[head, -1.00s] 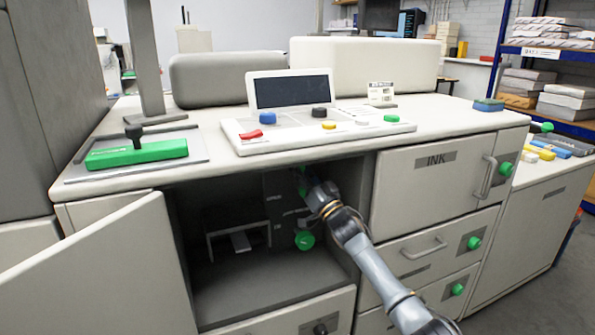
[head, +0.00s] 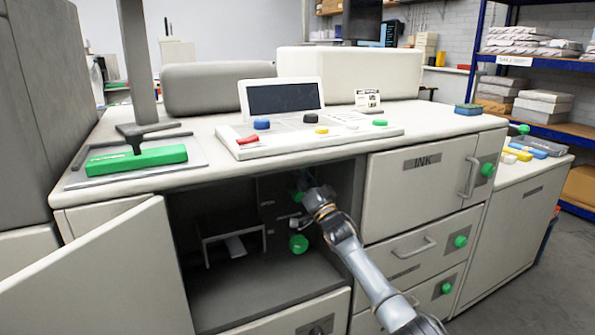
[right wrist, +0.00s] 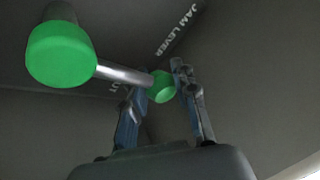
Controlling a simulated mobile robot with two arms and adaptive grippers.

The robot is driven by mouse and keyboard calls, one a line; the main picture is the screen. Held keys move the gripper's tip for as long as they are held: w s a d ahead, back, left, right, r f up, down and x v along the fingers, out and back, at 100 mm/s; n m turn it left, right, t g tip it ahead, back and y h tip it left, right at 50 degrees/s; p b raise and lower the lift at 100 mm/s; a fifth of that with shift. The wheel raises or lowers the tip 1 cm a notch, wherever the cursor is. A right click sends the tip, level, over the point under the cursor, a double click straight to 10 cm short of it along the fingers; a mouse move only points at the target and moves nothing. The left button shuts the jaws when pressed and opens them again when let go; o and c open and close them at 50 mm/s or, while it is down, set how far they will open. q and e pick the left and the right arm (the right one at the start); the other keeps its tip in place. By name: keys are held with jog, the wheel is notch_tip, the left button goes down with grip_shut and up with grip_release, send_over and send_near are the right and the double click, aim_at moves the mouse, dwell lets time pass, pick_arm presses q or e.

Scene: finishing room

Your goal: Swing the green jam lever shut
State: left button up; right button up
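The green jam lever shows in the right wrist view as a metal rod with a small green knob (right wrist: 162,87) at its end, near the printed words JAM LEVER. In the head view a green part (head: 297,197) shows beside my gripper, inside the open cabinet. My right gripper (right wrist: 163,88) has its fingers on both sides of the small knob and looks shut on it. The same gripper in the head view (head: 304,184) is partly in shadow. A larger green knob (right wrist: 60,55) is left of the fingers; in the head view a round green knob (head: 299,243) sits lower. My left gripper is out of view.
The cabinet door (head: 100,270) stands open at the left. The INK door (head: 420,185) is closed, right of the opening. A grey bracket (head: 232,237) stands inside the cabinet. The cabinet floor (head: 250,280) is clear in front.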

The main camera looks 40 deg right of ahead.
jog(key=o, duration=0.4)
jog(key=shift+d, duration=0.15)
jog(key=shift+o, duration=0.2)
jog(key=v, duration=1.2)
